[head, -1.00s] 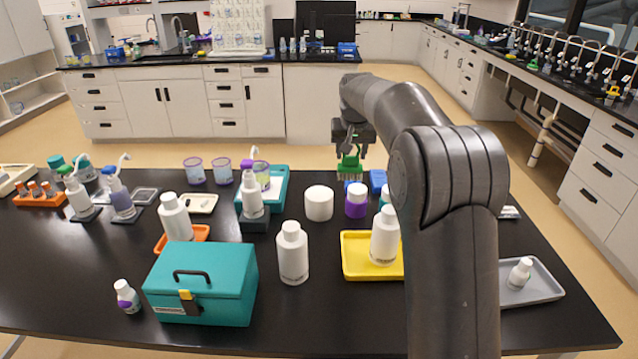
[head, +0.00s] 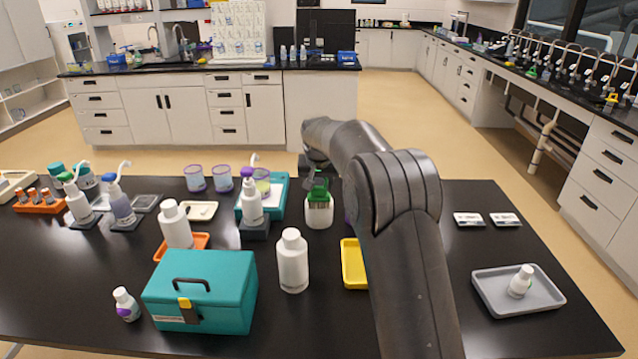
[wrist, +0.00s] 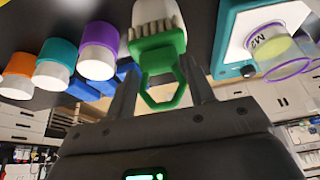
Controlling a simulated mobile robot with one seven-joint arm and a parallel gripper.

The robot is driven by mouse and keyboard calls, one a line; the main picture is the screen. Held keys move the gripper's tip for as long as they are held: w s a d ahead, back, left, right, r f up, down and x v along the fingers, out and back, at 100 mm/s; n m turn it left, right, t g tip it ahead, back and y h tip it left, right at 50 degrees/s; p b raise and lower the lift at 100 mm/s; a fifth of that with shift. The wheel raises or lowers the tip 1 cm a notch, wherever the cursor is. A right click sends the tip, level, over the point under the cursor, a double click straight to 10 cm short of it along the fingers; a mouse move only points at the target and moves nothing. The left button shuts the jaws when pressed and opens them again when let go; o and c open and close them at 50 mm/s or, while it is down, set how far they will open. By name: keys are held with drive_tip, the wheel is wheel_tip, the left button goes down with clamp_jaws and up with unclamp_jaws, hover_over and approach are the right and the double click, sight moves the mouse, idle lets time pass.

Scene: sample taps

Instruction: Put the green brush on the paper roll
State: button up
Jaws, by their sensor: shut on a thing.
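The green brush (head: 319,188) is held by its handle in my gripper (head: 317,174), which is shut on it. In the head view the brush is directly over the white paper roll (head: 319,215), at its top edge. I cannot tell whether the brush touches the roll. In the wrist view my gripper (wrist: 160,82) has a finger on each side of the green handle, and the brush (wrist: 160,45) points its pale bristles away from me.
A teal scale (head: 280,184) with a white pump bottle (head: 251,204) in front stands left of the roll. A white bottle (head: 292,262) and teal toolbox (head: 202,288) are nearer. My arm covers part of the yellow tray (head: 352,265).

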drive_tip(key=o, duration=1.3)
drive_tip(key=shift+f, duration=0.15)
drive_tip(key=shift+c, duration=0.2)
drive_tip(key=v, duration=1.1)
drive_tip(key=s+d+r, duration=0.6)
drive_tip(key=s, duration=0.3)
drive_tip(key=s+d+r, duration=0.1)
drive_tip(key=s+d, duration=0.2)
drive_tip(key=s, duration=0.3)
drive_tip(key=s+d+r, duration=0.1)
drive_tip(key=s+d, duration=0.2)
drive_tip(key=s, duration=0.4)
drive_tip(key=s+d+f, duration=0.1)
drive_tip(key=s+f, duration=0.2)
drive_tip(key=s, duration=0.4)
drive_tip(key=s+d+f, duration=0.2)
drive_tip(key=s+f, duration=0.1)
drive_tip(key=s, duration=0.5)
drive_tip(key=s+d+f+t, duration=0.1)
drive_tip(key=s+d+f, duration=0.1)
drive_tip(key=s, duration=0.6)
drive_tip(key=shift+s+f, duration=0.15)
drive_tip(key=shift+f, duration=0.45)
